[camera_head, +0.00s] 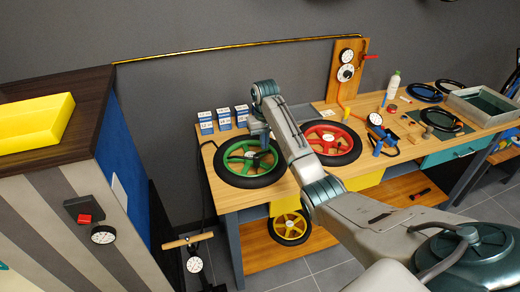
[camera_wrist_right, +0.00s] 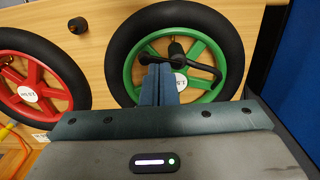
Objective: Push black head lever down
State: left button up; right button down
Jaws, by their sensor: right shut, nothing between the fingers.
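A black head lever (camera_wrist_right: 176,60) with a short black hose (camera_wrist_right: 205,67) lies at the green wheel (camera_wrist_right: 190,38), seen best in the right wrist view. The green wheel (camera_head: 247,161) also shows in the head view, lying flat on the bench. My right gripper (camera_wrist_right: 159,84) is shut and empty. Its fingertips point at the wheel near the hub, just beside the black fitting; whether they touch it I cannot tell. In the head view my right gripper (camera_head: 265,143) reaches down over the green wheel. My left gripper does not show.
The red wheel (camera_head: 332,142) lies right of the green one on the wooden bench (camera_head: 285,192). Small blue boxes (camera_head: 223,118) stand behind. A blue pump (camera_head: 378,135) stands further right. A dark-topped cabinet (camera_head: 88,120) is at left.

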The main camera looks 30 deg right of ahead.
jog(key=shift+f, duration=0.1)
jog(key=shift+s+d+f, duration=0.25)
jog(key=shift+f, duration=0.25)
jog(key=shift+s+d+f, duration=0.2)
jog(key=shift+f, duration=0.3)
jog(key=shift+r, duration=2.55)
jog(key=shift+w+r, duration=0.1)
